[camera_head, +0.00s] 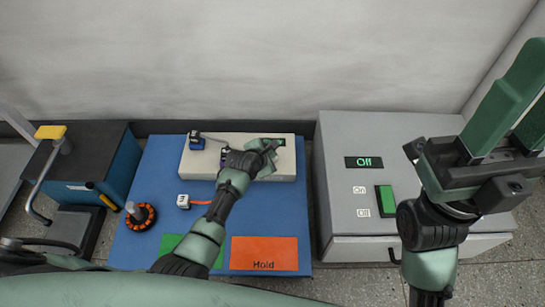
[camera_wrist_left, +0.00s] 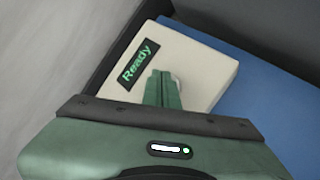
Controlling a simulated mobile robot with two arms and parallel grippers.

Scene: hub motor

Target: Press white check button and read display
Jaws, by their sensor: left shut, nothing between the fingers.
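A cream box (camera_head: 293,172) lies at the back of the blue table mat; it also shows in the left wrist view (camera_wrist_left: 205,65). Its black display (camera_wrist_left: 138,64) reads "Ready" in green letters. My left gripper (camera_head: 268,150) is over the right part of the box. In the left wrist view its green fingers (camera_wrist_left: 163,76) are together and empty, beside the display. A small pale round part, perhaps the white button (camera_wrist_left: 180,82), shows just right of the fingertips, partly hidden by them. Contact cannot be told. My right gripper (camera_head: 510,105) is raised at the right, fingers apart and empty.
A motor with orange windings (camera_head: 140,215), a small white block (camera_head: 184,201) and an orange "Hold" area (camera_head: 264,253) are on the blue mat (camera_head: 150,170).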

